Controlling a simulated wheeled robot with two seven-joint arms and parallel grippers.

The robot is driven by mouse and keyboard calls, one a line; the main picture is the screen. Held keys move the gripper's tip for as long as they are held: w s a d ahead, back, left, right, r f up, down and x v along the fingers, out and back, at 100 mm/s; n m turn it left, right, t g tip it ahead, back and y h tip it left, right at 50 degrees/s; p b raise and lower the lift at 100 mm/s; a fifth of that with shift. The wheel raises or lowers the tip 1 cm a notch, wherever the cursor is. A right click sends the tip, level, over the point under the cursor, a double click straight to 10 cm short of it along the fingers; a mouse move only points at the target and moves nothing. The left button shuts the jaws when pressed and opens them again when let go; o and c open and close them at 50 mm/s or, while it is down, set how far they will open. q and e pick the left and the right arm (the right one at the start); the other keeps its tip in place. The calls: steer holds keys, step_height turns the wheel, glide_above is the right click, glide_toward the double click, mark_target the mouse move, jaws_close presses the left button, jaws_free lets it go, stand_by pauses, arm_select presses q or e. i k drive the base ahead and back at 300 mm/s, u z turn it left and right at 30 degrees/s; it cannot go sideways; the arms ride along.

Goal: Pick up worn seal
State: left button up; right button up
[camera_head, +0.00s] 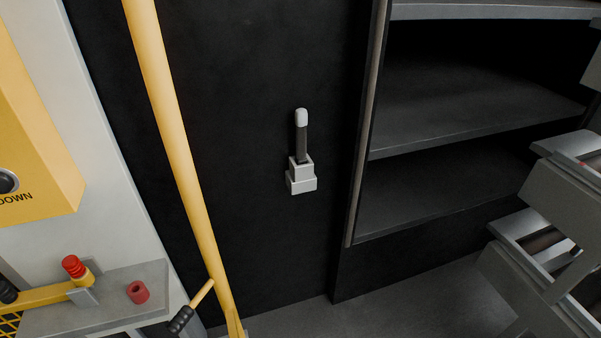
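A small dull-red ring (138,292), which looks like the worn seal, stands on a grey ledge (100,318) at the lower left. Its round top opening shows, and nothing touches it from above. Neither of my grippers can be made out in the head view.
Left of the ring is a yellow bracket with a red-topped part (72,267). A yellow pole (172,140) and a black-gripped handle (183,318) stand to its right. A lever (301,150) is on the dark panel. Open shelves (470,140) and grey metal parts (565,180) are at right.

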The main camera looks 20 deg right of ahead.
mark_target(302, 115)
steer(key=k, duration=0.55)
steer(key=u, duration=0.6)
steer(key=i, duration=1.35)
steer(key=z, duration=0.4)
